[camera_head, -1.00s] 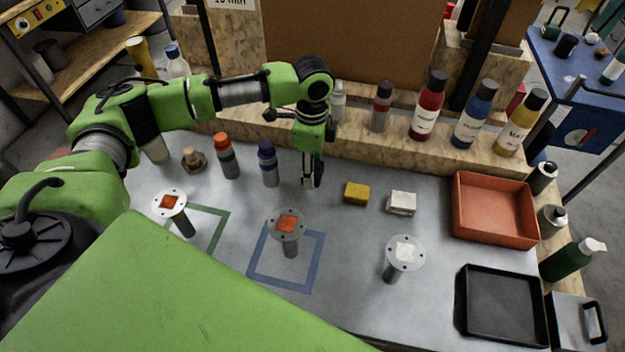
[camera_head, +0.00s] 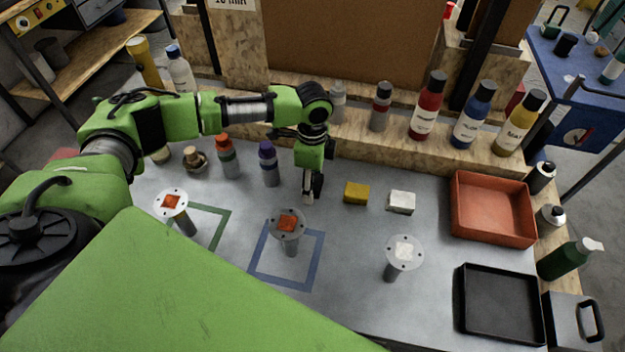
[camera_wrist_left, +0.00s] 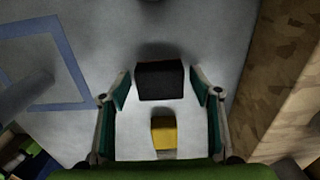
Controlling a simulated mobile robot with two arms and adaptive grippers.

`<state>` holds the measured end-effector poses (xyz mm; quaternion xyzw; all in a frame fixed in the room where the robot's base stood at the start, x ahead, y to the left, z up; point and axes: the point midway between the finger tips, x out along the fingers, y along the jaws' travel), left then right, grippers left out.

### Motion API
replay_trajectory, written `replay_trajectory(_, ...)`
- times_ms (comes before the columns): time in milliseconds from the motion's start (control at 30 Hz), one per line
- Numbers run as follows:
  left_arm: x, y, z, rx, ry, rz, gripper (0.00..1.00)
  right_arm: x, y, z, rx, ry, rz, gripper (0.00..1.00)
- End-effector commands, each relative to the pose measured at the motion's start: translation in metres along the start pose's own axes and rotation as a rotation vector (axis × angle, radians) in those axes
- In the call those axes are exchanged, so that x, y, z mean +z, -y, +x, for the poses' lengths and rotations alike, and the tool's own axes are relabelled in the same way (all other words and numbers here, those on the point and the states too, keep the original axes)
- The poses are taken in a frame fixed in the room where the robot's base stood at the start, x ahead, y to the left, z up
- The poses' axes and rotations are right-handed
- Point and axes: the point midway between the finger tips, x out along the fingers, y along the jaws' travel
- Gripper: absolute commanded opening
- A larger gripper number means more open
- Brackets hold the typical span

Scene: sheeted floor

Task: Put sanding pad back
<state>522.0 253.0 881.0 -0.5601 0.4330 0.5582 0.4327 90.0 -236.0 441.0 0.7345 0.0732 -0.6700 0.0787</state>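My left gripper (camera_head: 313,187) points down, close over the bench between the purple-capped bottle and the yellow block. In the left wrist view a dark sanding pad (camera_wrist_left: 160,82) sits between its two fingertips, close to both. It looks larger than the yellow block (camera_head: 356,193), as if held nearer the camera. Its underside and any gap to the bench are hidden. The yellow block, also in the left wrist view (camera_wrist_left: 164,133), and a white block (camera_head: 401,202) lie in line to the right. My right gripper is out of view.
Three round-topped stands (camera_head: 286,225) with coloured patches stand in front, the middle one by a blue square outline (camera_head: 313,268). Bottles line the back shelf and left side. A red tray (camera_head: 494,240) and a black tray (camera_head: 500,335) are at the right.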

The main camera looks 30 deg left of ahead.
Motion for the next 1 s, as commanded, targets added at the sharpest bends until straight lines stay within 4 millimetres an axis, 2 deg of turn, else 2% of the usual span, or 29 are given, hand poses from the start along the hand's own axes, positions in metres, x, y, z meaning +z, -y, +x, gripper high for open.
replay_trajectory(233, 0.0, 0.0, -0.001, 0.0, 0.0, 0.0, 0.58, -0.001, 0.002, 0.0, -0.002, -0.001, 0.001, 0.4)
replay_trajectory(367, 0.0, 0.0, -0.011, -0.001, -0.001, 0.0, 0.58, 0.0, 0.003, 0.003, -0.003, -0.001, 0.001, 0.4)
replay_trajectory(800, -0.001, 0.001, -0.098, -0.003, -0.002, 0.0, 0.58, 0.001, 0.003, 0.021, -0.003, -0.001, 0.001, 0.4)
replay_trajectory(1000, 0.0, 0.0, -0.119, 0.0, -0.001, -0.001, 0.58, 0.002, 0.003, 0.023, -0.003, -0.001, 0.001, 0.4)
